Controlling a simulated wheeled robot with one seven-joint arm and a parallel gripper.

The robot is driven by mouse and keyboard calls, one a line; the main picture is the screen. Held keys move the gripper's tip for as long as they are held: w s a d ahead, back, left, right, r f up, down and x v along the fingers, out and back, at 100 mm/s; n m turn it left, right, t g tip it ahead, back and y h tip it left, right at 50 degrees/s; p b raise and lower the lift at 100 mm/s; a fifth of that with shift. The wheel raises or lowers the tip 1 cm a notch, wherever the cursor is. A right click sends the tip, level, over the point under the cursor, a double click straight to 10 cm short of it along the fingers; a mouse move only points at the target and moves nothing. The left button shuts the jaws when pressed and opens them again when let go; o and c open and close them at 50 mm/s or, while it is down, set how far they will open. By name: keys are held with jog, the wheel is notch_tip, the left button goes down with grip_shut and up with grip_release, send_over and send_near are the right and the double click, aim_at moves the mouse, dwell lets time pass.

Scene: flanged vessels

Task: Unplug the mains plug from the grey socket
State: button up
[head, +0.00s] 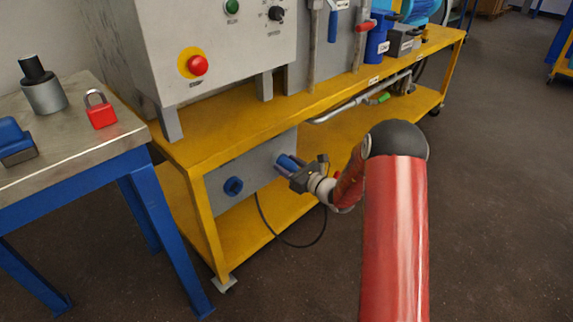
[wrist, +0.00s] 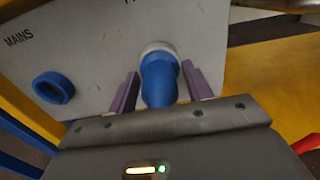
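The blue plug (wrist: 160,80) sits in a socket with a pale grey ring (wrist: 158,48) on the grey panel (wrist: 100,30). My gripper (wrist: 160,88) has its two purple fingers on either side of the plug, with a narrow gap visible along each side. It is open around the plug. In the head view my gripper (head: 290,168) is at the panel, partly covering the plug (head: 285,162). A black cable (head: 298,245) loops below it; its upper end is partly hidden by my arm.
An empty blue socket ring (wrist: 53,88) is left of the plug, below the word MAINS. It also shows in the head view (head: 233,186). The yellow bench (head: 210,145) overhangs the panel. A steel table (head: 65,150) with blue legs stands left. Open floor lies right.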

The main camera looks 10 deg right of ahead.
aim_at(296, 170)
jog(key=c, duration=0.9)
jog(key=shift+o, duration=0.2)
jog(key=shift+v, duration=1.45)
jog(key=shift+s+d, duration=0.1)
jog(key=shift+v, duration=1.9)
